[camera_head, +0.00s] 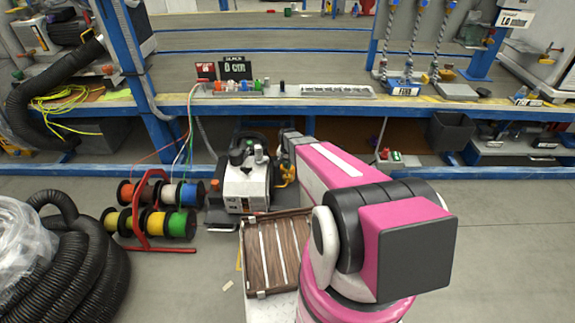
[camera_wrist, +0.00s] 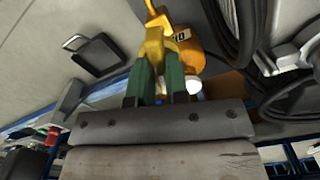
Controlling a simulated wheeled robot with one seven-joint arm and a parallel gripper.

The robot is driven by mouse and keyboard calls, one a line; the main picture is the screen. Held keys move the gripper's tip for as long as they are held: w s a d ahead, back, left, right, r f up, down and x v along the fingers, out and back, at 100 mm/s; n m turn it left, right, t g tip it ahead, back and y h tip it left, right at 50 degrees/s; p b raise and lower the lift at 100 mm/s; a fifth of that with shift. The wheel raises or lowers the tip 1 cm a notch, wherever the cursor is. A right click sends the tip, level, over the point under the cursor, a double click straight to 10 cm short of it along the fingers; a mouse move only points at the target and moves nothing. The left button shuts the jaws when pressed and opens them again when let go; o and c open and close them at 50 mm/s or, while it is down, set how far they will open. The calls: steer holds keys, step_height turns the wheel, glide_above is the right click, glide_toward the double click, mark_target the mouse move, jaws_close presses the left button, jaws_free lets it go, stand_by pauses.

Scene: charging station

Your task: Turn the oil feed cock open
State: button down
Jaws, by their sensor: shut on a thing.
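A yellow cock handle (camera_wrist: 156,42) is between the green fingers of my gripper (camera_wrist: 158,65) in the wrist view. The fingers are closed on it from both sides. An orange-yellow rounded body (camera_wrist: 188,48) with dark lettering sits right behind it. In the head view, a yellow part (camera_head: 287,172) shows beside the white machine (camera_head: 246,187), at the end of my pink arm. My gripper's fingers cannot be made out there. The angle of the cock is hard to tell.
Cable reels (camera_head: 158,222) on a red stand are left of the machine. A wooden crate (camera_head: 272,252) stands in front of it. A long blue-edged workbench (camera_head: 330,106) runs behind. Black hoses (camera_wrist: 262,50) run close to the gripper's right. Open floor (camera_head: 500,240) lies to the right.

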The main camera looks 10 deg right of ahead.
steer(key=shift+n, duration=1.7)
steer(key=c, duration=1.1)
jaws_free()
steer(key=shift+r, duration=0.1)
step_height(320, 180, up, 11)
steer(key=shift+f, duration=0.15)
steer(key=s+r, duration=0.4)
steer(key=s, duration=0.2)
steer(key=s+r+n, duration=0.1)
steer(key=s+r, duration=0.3)
steer(key=s, duration=0.3)
steer(key=s+r+n, duration=0.1)
steer(key=s+r, duration=0.3)
steer(key=s, duration=0.3)
steer(key=shift+s+r, duration=0.15)
